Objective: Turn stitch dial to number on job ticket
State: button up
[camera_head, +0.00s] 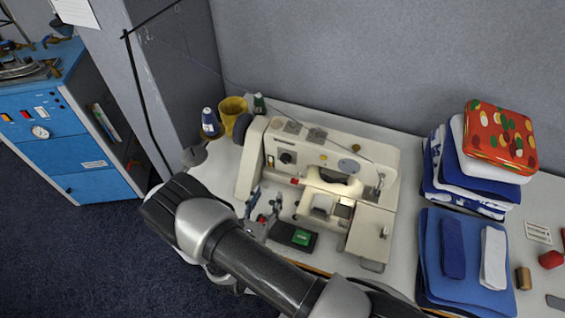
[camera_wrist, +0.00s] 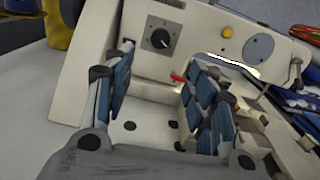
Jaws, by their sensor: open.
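The cream sewing machine (camera_head: 330,150) stands on the table. Its black stitch dial (camera_head: 287,158) is on the upright front face, left of centre. In the wrist view the dial (camera_wrist: 160,38) shows a pale pointer mark on its knob; its numbers are too small to read. My gripper (camera_head: 265,203) is in front of the machine, below the dial and apart from it. In the wrist view my gripper (camera_wrist: 160,80) is open and empty, its blue-padded fingers spread below the dial. A small printed white card (camera_head: 538,232) lies at the right; I cannot tell whether it is the job ticket.
A dark box with a green top (camera_head: 302,237) sits close to my gripper. A yellow cup (camera_head: 232,112) and thread spools (camera_head: 210,122) stand left of the machine. Folded cloths (camera_head: 440,262) and a patterned tin (camera_head: 500,137) fill the right.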

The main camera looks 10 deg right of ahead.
aim_at(285, 161)
jog(key=x, duration=1.5)
jog(key=shift+b, duration=0.4)
jog(key=shift+c, duration=0.2)
jog(key=c, duration=1)
jog(key=shift+c, duration=0.2)
jog(key=shift+n, duration=0.4)
jog(key=n+b, duration=0.2)
jog(key=n, duration=0.3)
jog(key=n+b, duration=0.1)
jog(key=n, duration=0.4)
jog(key=shift+n, duration=0.4)
